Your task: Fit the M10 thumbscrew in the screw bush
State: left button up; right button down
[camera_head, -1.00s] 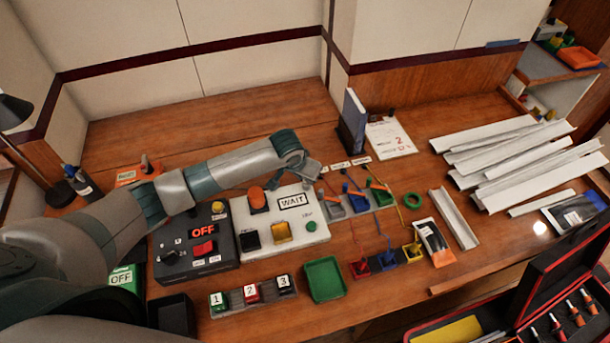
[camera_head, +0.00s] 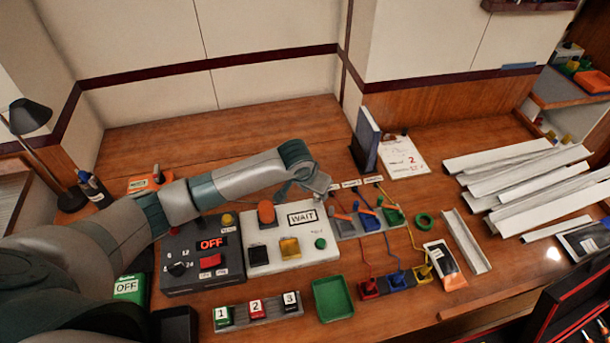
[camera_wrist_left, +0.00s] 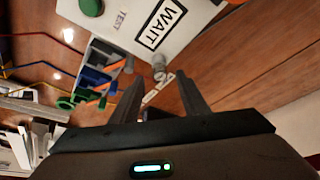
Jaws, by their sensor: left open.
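My left gripper (camera_head: 320,186) is open above the back right corner of the white WAIT box (camera_head: 330,251). In the left wrist view its two fingers (camera_wrist_left: 159,76) stand apart with nothing clearly held. A small grey knobbed piece (camera_wrist_left: 158,63) shows just beyond the fingertips, beside the edge of the WAIT box. It may be the thumbscrew, but it is too small to tell. I cannot pick out the screw bush for certain. My right gripper is not in view.
A row of grey, blue and green blocks (camera_head: 367,222) with orange levers stands right of the WAIT box. A black OFF box (camera_head: 200,278) stands left of it. A green tray (camera_head: 332,300) is in front. White channels (camera_head: 530,170) lie at the right.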

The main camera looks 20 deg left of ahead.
pick_arm(q)
jog(key=b+v, duration=0.2)
jog(key=v, duration=1.2)
jog(key=shift+r+b, duration=0.15)
jog(key=shift+b, duration=0.15)
jog(key=shift+w, duration=0.1)
